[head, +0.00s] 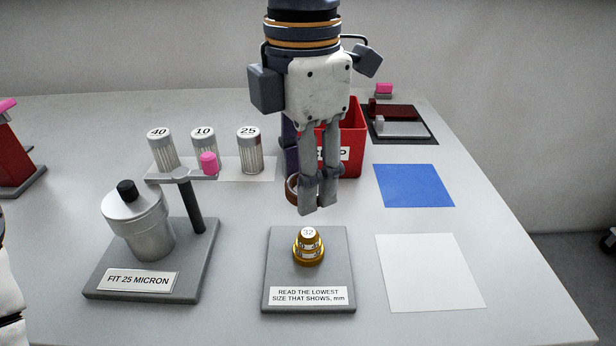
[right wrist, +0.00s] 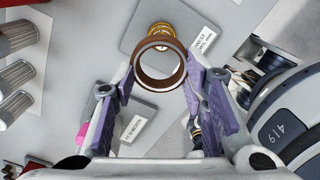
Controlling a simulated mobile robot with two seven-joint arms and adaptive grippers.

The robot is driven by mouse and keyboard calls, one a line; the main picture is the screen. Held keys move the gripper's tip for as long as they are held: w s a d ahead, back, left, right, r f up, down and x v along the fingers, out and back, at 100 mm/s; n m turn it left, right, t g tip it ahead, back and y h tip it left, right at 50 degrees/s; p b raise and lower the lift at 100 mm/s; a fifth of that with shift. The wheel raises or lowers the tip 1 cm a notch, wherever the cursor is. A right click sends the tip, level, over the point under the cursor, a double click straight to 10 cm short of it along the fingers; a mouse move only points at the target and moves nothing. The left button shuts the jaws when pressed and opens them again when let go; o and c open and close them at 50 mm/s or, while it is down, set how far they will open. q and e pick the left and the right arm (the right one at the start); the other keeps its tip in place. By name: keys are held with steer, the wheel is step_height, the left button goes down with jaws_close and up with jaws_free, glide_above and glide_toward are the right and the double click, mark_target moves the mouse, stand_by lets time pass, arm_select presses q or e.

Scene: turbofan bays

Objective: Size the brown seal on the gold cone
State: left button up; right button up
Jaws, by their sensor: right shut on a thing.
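The gold cone (head: 308,246) stands upright on a grey plate (head: 338,250) and has a "32" on its top. A label on the plate says to read the lowest size that shows, in mm. My right gripper (head: 316,205) points down above and behind the cone. It is shut on the brown seal (head: 291,190), a ring that the fingers partly hide in the head view. In the right wrist view the brown seal (right wrist: 160,83) sits between the fingertips, with the gold cone (right wrist: 161,30) beyond it, apart from it. My left gripper is out of view.
Left of the plate is a "FIT 25 MICRON" stand with a metal canister (head: 140,225). Behind it are filters marked 40, 10 and 25 (head: 249,152). A red bin (head: 352,135) is behind my gripper. A blue mat (head: 414,186) and a bare white mat (head: 430,272) lie right.

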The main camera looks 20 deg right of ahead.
mark_target(305, 234)
steer(key=shift+w+a+f, duration=0.1)
steer(key=shift+f, duration=0.1)
steer(key=f, duration=0.4)
steer(key=shift+s, duration=0.35)
steer(key=shift+f, duration=0.65)
steer(key=shift+f, duration=0.2)
steer(key=shift+f, duration=0.2)
steer(key=shift+w+f, duration=0.1)
steer(key=shift+f, duration=1.75)
steer(key=o, duration=1.4)
